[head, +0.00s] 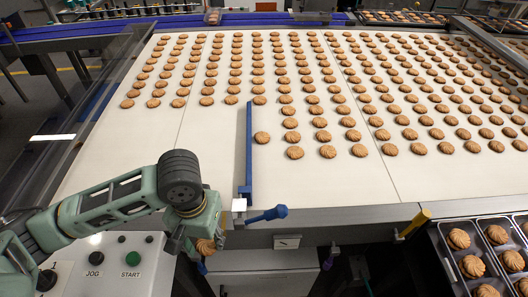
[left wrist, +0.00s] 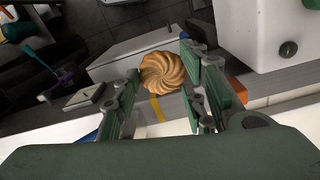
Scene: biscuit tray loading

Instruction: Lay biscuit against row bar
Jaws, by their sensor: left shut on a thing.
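The blue row bar (head: 249,150) lies lengthwise on the near part of the white belt, with a white block at its near end. A biscuit (head: 262,137) lies just right of the bar; whether they touch is hard to tell. My left gripper (head: 204,250) hangs in front of the belt's near edge, left of the bar's near end, pointing down. It is shut on a ridged golden biscuit (left wrist: 165,73), which shows between its two fingers in the left wrist view. In the head view the gripper partly hides this held biscuit (head: 206,246). My right gripper is not in view.
Many biscuits in rows cover the far and right parts of the belt (head: 150,140). The belt left of the bar is bare nearby. A blue handle (head: 268,214) sticks out at the front edge. A dark tray (head: 447,243) with biscuits stands at lower right, a button panel (head: 105,265) at lower left.

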